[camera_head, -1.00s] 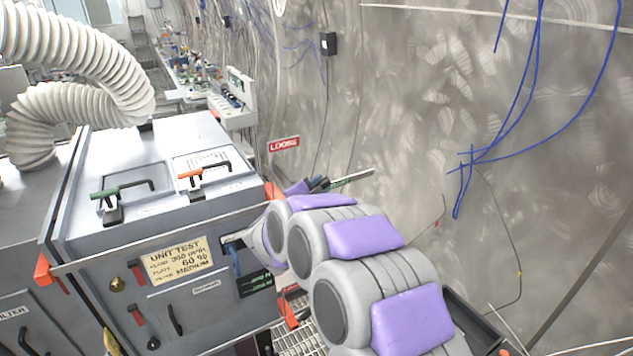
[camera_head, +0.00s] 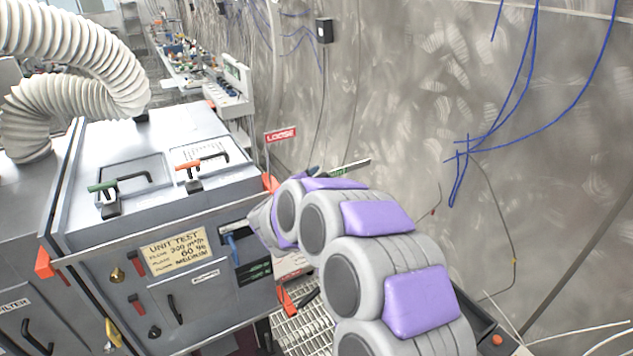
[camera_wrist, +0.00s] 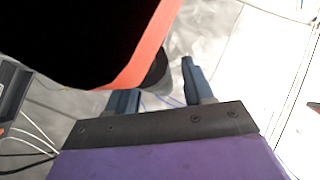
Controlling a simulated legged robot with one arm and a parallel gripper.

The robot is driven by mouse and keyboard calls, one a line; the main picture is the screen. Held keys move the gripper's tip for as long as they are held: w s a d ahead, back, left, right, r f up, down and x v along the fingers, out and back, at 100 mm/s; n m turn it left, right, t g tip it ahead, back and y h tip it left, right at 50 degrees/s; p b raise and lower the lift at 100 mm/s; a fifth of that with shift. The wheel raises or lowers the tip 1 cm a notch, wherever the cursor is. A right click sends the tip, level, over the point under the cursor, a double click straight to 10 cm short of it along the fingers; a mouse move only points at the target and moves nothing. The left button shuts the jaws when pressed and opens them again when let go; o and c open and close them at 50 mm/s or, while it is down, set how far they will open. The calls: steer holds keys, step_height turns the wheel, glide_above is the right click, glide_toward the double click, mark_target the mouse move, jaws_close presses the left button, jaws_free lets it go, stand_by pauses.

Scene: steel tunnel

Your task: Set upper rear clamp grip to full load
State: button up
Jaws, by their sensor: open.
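The grey test unit (camera_head: 105,232) stands at the left in the head view, with orange corner pieces. One orange corner (camera_head: 270,183) is at its right upper edge, near my arm. A red "LOOSE" sign (camera_head: 281,135) and a green sign (camera_head: 350,168) stand beyond that corner. My gripper is mostly hidden behind my arm in the head view; only a dark tip shows. In the wrist view my gripper (camera_wrist: 157,82) is open, its two blue-grey fingers apart. A black part with an orange edge (camera_wrist: 145,55) and a dark rounded knob (camera_wrist: 158,72) lie close to the fingers. I cannot tell whether they touch.
A green-handled latch (camera_head: 104,187) and an orange-handled latch (camera_head: 190,165) are on the unit's top. A white ribbed hose (camera_head: 75,45) arches above it. The curved steel wall (camera_head: 400,90) with blue cables (camera_head: 470,150) bounds the right. Grating (camera_head: 305,335) shows below.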

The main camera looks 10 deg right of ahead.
steer(key=shift+s+a, duration=0.1)
steer(key=p+v, duration=0.1)
steer(key=v, duration=1.6)
